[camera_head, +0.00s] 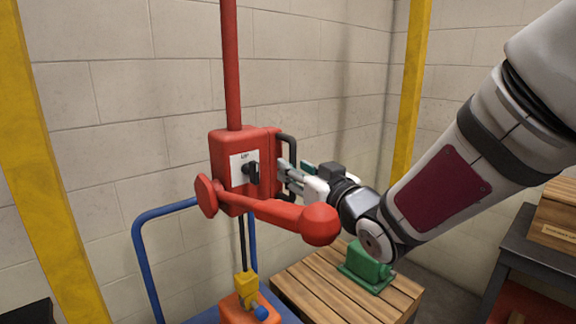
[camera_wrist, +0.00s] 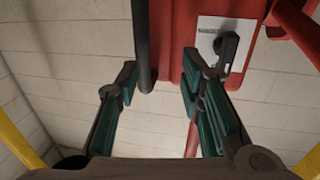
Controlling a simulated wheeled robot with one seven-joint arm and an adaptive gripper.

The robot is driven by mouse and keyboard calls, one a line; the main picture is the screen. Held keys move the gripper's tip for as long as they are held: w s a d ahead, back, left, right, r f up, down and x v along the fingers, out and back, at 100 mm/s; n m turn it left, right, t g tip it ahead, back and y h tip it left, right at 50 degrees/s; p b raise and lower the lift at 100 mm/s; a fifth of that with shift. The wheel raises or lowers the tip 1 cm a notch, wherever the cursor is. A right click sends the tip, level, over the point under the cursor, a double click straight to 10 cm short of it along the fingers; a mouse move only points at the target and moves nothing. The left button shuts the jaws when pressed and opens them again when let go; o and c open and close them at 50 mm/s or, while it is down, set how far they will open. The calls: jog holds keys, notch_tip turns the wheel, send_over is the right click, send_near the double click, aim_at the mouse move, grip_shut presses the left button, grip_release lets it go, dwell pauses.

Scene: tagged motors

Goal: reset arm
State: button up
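My gripper (camera_head: 288,172) is beside the right side of a red hoist box (camera_head: 225,160), close to its black bar handle (camera_head: 291,150). In the wrist view, my gripper (camera_wrist: 160,75) has its two green-padded fingers spread apart. The black handle (camera_wrist: 143,40) shows between them, nearer the left finger, and nothing is clamped. I cannot tell whether a finger touches it. The box carries a white label reading "UP" and a black switch (camera_head: 251,172), also seen in the wrist view (camera_wrist: 229,50). My arm comes in from the right.
A red lever with a ball end (camera_head: 320,225) crosses below my gripper. An orange motor (camera_head: 240,310) with a yellow top (camera_head: 246,284) sits low by a blue-railed cart (camera_head: 146,255). A green motor (camera_head: 368,268) stands on a wooden crate (camera_head: 318,288). Yellow posts flank both sides.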

jog(key=shift+v, duration=1.05)
jog(key=shift+d, duration=0.1)
jog(key=s+d+r+m+g+h+p, duration=0.25)
jog(key=s+d+g+h+p, duration=0.3)
jog(key=s+d+h, duration=0.45)
jog(key=s+d+m+g+y+p, duration=0.2)
jog(key=s+g+p, duration=0.2)
jog(key=s, duration=2.1)
jog(key=g, duration=0.2)
jog(key=shift+d+f+g+p, duration=0.35)
